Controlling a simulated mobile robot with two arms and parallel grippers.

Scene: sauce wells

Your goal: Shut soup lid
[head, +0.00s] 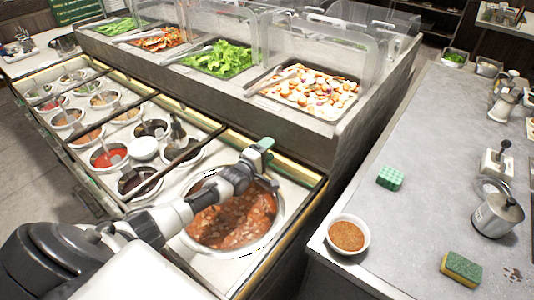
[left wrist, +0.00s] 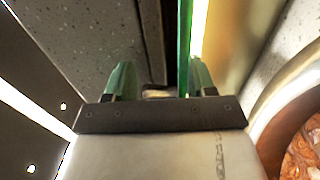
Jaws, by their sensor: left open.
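The soup well (head: 235,215) is a round pot with a pale rim, full of reddish-brown soup, and its mouth is uncovered. Its rim and soup also show at the right edge of the left wrist view (left wrist: 304,150). I cannot make out a lid clearly in the head view. My left gripper (head: 262,150) is over the far rim of the soup well, with green fingertips. In the left wrist view its fingers (left wrist: 160,78) are apart, and a thin upright green strip (left wrist: 185,40) stands between them, nearer the right finger. I cannot tell what the strip belongs to.
Several sauce wells (head: 108,156) with ladles lie left of the soup. A salad counter with clear guards (head: 345,50) rises behind.

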